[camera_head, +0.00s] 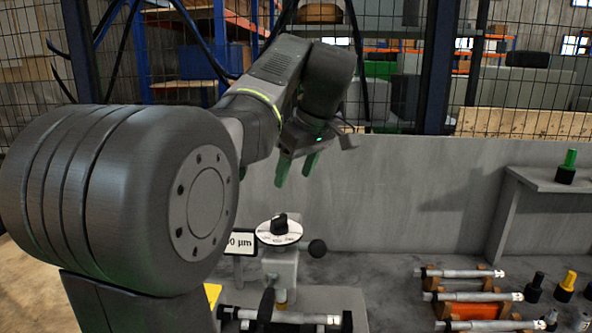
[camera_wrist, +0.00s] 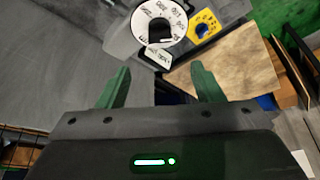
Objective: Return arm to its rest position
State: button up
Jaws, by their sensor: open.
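My arm reaches up over the bench in the head view. My gripper (camera_head: 297,170) hangs at its end with two green fingers apart and nothing between them. It is in the air above and behind a measuring device with a white round dial (camera_head: 279,230) and a black knob. In the wrist view my gripper (camera_wrist: 160,88) also shows its two green fingers spread wide and empty. The white dial (camera_wrist: 158,22) lies beyond the fingertips there, with a yellow piece (camera_wrist: 205,23) beside it.
A rack with several metal cylinders (camera_head: 470,297) stands at the right. Black and yellow knobbed pieces (camera_head: 567,283) stand beside it, and a green-topped one (camera_head: 567,166) on a raised shelf (camera_head: 545,181). A grey wall (camera_head: 400,190) and mesh fence are behind.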

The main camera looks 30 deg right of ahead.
aim_at(280, 216)
jog(key=shift+f, duration=0.15)
jog(key=x, duration=1.3)
jog(key=shift+w+a+f, duration=0.1)
jog(key=shift+f, duration=0.2)
